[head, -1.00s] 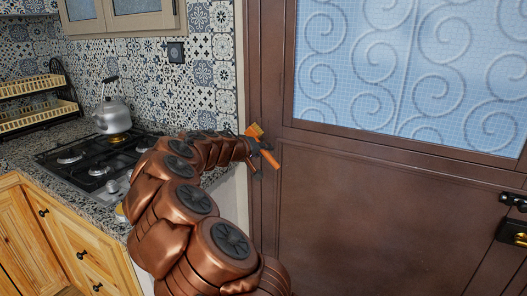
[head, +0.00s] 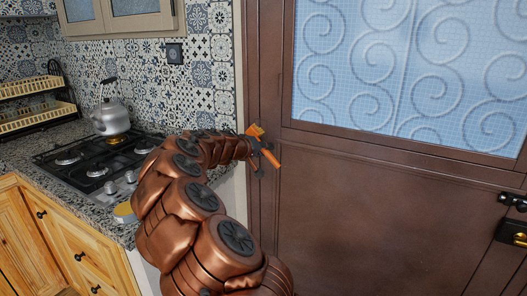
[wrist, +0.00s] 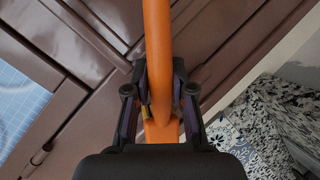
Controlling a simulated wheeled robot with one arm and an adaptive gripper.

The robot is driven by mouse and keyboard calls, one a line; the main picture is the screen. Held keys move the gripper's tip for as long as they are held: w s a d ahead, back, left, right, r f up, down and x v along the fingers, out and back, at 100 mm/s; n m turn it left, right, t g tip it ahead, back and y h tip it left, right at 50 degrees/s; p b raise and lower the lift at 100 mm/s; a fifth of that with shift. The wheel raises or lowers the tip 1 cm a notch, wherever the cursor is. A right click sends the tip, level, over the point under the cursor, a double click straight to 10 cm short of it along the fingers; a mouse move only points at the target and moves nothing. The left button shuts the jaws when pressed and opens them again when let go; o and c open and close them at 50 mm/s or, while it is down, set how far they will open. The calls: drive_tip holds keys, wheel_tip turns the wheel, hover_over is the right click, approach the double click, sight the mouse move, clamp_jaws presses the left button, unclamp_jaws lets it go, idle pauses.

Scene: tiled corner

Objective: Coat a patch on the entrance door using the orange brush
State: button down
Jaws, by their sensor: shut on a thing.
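The orange brush (head: 270,157) is held in my gripper (head: 264,158), close to the left edge of the entrance door (head: 380,215). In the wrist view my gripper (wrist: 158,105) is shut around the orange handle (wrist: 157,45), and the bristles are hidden. The door is brown with a blue patterned glass panel (head: 410,65). I cannot tell whether the brush touches the door. No coated patch is visible on it.
A gas stove (head: 95,160) with a silver kettle (head: 110,115) stands on the counter at left, beside a dish rack (head: 35,100). A black latch (head: 514,230) is on the door's right.

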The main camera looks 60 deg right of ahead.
drive_tip(key=shift+d, duration=0.4)
drive_tip(key=shift+s, duration=0.15)
drive_tip(key=shift+s+b, duration=0.9)
drive_tip(key=shift+s, duration=0.95)
drive_tip(key=shift+f, duration=0.1)
drive_tip(key=shift+w+d+b, duration=0.1)
drive_tip(key=shift+b, duration=0.25)
